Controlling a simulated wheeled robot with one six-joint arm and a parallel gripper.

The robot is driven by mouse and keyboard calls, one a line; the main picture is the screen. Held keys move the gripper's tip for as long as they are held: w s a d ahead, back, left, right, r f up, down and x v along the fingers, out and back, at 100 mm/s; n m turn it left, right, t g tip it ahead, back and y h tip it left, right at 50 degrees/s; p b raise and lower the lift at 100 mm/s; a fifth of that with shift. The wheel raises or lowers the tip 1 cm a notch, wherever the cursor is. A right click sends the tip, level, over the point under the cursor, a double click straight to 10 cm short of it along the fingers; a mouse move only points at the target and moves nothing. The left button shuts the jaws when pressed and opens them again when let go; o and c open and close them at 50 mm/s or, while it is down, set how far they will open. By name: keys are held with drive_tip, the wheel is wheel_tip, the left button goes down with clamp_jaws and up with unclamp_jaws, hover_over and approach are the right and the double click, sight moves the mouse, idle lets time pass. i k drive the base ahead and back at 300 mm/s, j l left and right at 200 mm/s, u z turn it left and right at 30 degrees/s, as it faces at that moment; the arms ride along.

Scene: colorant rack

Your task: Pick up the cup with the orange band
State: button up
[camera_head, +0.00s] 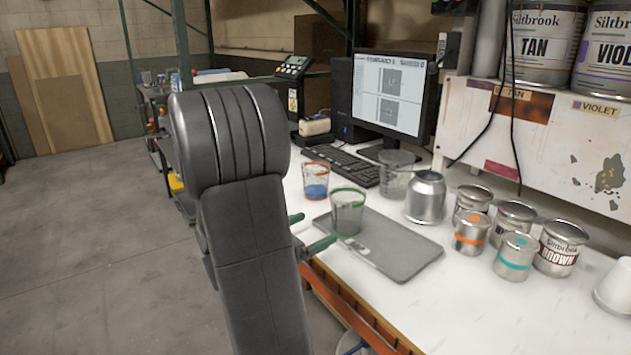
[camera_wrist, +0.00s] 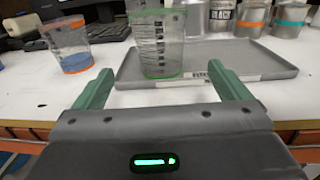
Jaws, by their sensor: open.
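The cup with the orange band (camera_head: 316,184) is clear, with an orange rim and blue liquid in its bottom. It stands upright on the white bench behind and left of a clear cup with a green band (camera_head: 347,212). In the wrist view the orange-banded cup (camera_wrist: 68,45) is at the upper left, outside the left finger. The green-banded cup (camera_wrist: 157,42) is ahead of the space between the fingers. My gripper (camera_head: 315,229) has green fingers and is at the bench's front edge. In the wrist view my gripper (camera_wrist: 160,72) is open and empty.
A clear beaker (camera_head: 397,178), a metal container (camera_head: 426,198) and several small cans, one with an orange band (camera_head: 471,234), stand to the right. A keyboard (camera_head: 345,165) and monitor (camera_head: 392,92) are behind.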

sight(316, 172)
drive_tip(key=i+j+z, duration=0.1)
drive_tip(key=j, duration=0.35)
drive_tip(key=i+j+z, duration=0.1)
drive_tip(key=j, duration=0.35)
drive_tip(key=i+j+z, duration=0.2)
drive_tip(key=i, duration=0.25)
drive_tip(key=j, duration=0.1)
